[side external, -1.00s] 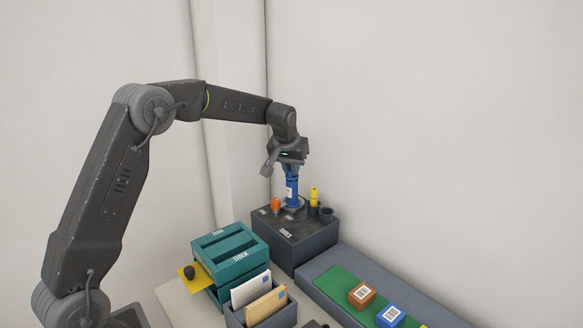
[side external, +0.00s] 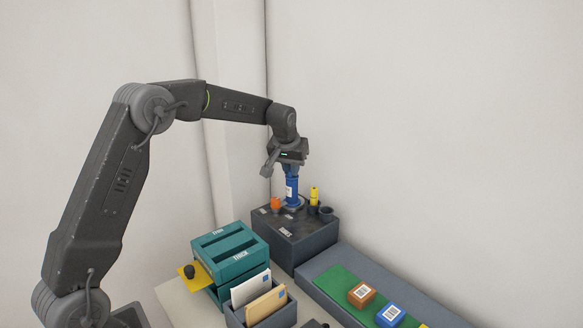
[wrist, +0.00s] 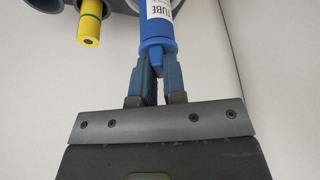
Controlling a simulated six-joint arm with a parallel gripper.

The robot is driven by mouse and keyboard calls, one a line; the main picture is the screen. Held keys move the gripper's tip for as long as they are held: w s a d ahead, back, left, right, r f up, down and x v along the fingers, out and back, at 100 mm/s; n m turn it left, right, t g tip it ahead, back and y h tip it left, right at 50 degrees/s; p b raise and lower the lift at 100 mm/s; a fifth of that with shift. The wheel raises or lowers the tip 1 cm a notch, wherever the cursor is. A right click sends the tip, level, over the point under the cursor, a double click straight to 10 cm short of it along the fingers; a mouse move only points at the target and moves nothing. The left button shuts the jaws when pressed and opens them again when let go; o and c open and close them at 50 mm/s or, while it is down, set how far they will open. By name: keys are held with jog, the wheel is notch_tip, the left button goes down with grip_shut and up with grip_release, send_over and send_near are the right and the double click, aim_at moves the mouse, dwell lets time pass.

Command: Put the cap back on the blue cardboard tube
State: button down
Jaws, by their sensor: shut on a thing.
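The blue cardboard tube (side external: 292,190) stands upright in a round holder on the dark grey box, with a white label on its side. It also shows at the top of the wrist view (wrist: 157,10), where part of the word TUBE is readable. The blue cap (wrist: 157,48) is at the tube's upper end, between my fingertips. My gripper (side external: 291,170) points down above the tube and is shut on the cap, as its two fingers (wrist: 157,64) show in the wrist view. I cannot tell whether the cap is fully seated.
The dark box (side external: 305,243) also holds an orange piece (side external: 276,204) and a yellow tube (side external: 314,194) close beside the blue tube. Teal trays (side external: 229,250) and a letter holder (side external: 262,307) stand in front. A green belt (side external: 338,287) with parcels runs right.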

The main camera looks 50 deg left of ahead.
dwell(0.3)
jog(key=c, duration=1.1)
grip_release()
jog(key=shift+o, duration=0.3)
jog(key=o, duration=0.4)
jog(key=shift+r, duration=3.5)
jog(key=shift+c, duration=0.4)
